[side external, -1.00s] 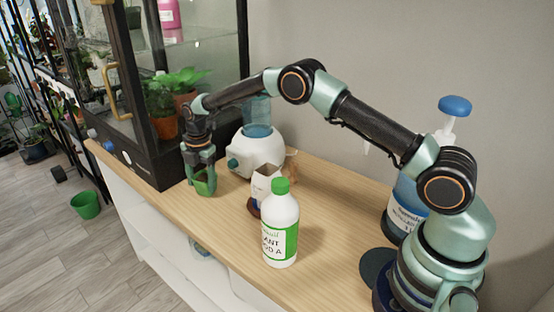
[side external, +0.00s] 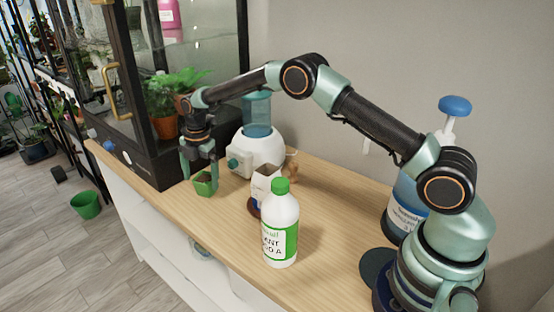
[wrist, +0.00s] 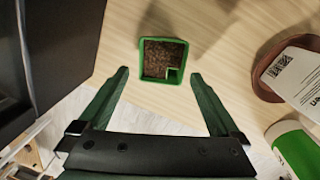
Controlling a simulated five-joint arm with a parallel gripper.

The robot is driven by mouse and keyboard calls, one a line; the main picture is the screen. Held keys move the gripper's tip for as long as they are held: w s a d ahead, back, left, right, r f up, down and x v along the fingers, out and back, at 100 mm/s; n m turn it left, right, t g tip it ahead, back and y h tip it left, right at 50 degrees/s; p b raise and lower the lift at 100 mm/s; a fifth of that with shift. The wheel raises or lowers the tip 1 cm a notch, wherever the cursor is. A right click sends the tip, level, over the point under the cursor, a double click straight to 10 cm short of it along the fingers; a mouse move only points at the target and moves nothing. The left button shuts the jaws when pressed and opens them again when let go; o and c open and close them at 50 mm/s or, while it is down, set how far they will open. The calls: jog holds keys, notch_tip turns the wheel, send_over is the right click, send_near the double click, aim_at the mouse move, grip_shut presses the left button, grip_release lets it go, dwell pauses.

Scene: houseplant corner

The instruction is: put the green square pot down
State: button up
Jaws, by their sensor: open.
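The green square pot (side external: 204,184) stands on the wooden bench top near its front edge, beside the dark cabinet. In the wrist view the pot (wrist: 163,62) shows from above, with brown soil inside and a small green piece at one inner corner. My gripper (side external: 199,164) is above the pot in the side view. In the wrist view its two fingers (wrist: 160,75) are spread wide, with their tips apart from the pot on both sides. The gripper holds nothing.
A white bottle with a green cap (side external: 281,225), a white carton (side external: 265,182) on a brown saucer (wrist: 262,78) and a white humidifier with a blue tank (side external: 257,148) stand to the right. The dark glass cabinet (side external: 150,158) is close on the left. Bare wood lies in front.

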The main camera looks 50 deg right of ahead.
notch_tip(320, 180, up, 11)
jog(key=s, duration=0.1)
notch_tip(320, 180, up, 7)
jog(key=m+t, duration=0.1)
jog(key=m, duration=0.4)
send_over(206, 191)
jog(key=s+d, duration=0.2)
jog(key=s, duration=0.3)
jog(key=s+d+r+m+t, duration=0.1)
jog(key=s+m, duration=0.7)
jog(key=s, duration=0.3)
jog(key=s+d+r+m+t, duration=0.1)
jog(key=s+m+t, duration=0.1)
jog(key=s+m, duration=0.6)
jog(key=s, duration=0.4)
jog(key=shift+d+r+m, duration=0.2)
jog(key=shift+r+m, duration=0.1)
